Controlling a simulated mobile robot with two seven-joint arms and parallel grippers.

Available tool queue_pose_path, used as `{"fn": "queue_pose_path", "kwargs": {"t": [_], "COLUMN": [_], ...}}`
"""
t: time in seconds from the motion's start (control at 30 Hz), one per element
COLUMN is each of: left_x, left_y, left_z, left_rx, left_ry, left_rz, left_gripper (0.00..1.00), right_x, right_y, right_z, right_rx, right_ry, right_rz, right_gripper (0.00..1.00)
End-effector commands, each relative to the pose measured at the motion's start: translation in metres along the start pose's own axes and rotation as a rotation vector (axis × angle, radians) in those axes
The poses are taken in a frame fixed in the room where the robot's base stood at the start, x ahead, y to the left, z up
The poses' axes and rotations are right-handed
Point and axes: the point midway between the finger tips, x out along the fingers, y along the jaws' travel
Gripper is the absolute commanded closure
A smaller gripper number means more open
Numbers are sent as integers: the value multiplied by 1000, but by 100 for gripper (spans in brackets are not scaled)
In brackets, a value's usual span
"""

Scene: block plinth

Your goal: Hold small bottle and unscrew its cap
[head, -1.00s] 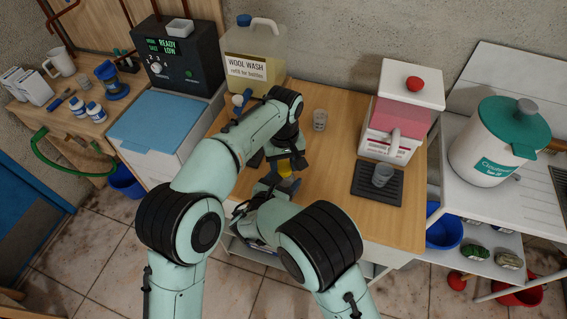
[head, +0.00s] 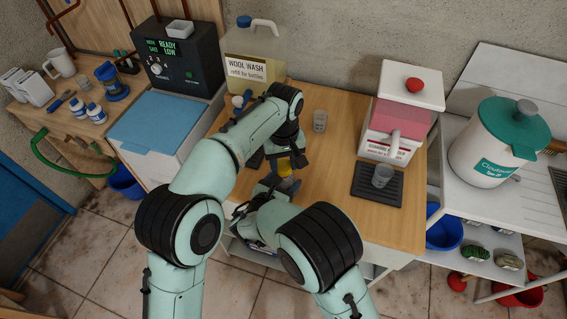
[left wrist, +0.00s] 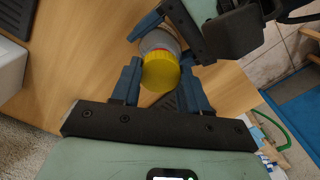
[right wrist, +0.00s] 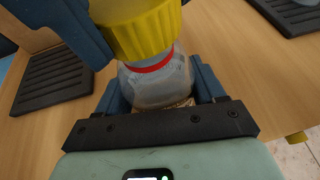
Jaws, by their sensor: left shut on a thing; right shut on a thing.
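The small bottle is clear with a yellow cap and a red ring just below the cap. In the right wrist view the bottle body (right wrist: 158,85) stands between the fingers of my right gripper (right wrist: 155,95), which is shut on it. The yellow cap (left wrist: 160,72) is between the fingers of my left gripper (left wrist: 158,80), which is shut on it from above. In the head view the cap (head: 285,168) shows small below my left gripper (head: 279,160), with my right gripper (head: 270,188) low beside it. My arms hide most of the bottle there.
A wool wash jug (head: 258,50) stands at the back. The table's middle right is clear.

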Motion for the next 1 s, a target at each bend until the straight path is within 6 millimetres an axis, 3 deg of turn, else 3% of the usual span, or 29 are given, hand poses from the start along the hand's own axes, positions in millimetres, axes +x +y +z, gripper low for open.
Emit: {"fn": "queue_pose_path", "kwargs": {"t": [0.67,1.0], "left_x": [-14,-50], "left_y": [0,1], "left_z": [0,0], "left_rx": [1,1], "left_ry": [1,1], "left_rz": [1,2], "left_gripper": [92,92], "right_x": [0,0], "right_y": [0,0], "right_z": [0,0], "right_rx": [0,0], "right_ry": [0,0], "right_rz": [0,0], "right_gripper": [100,100]}}
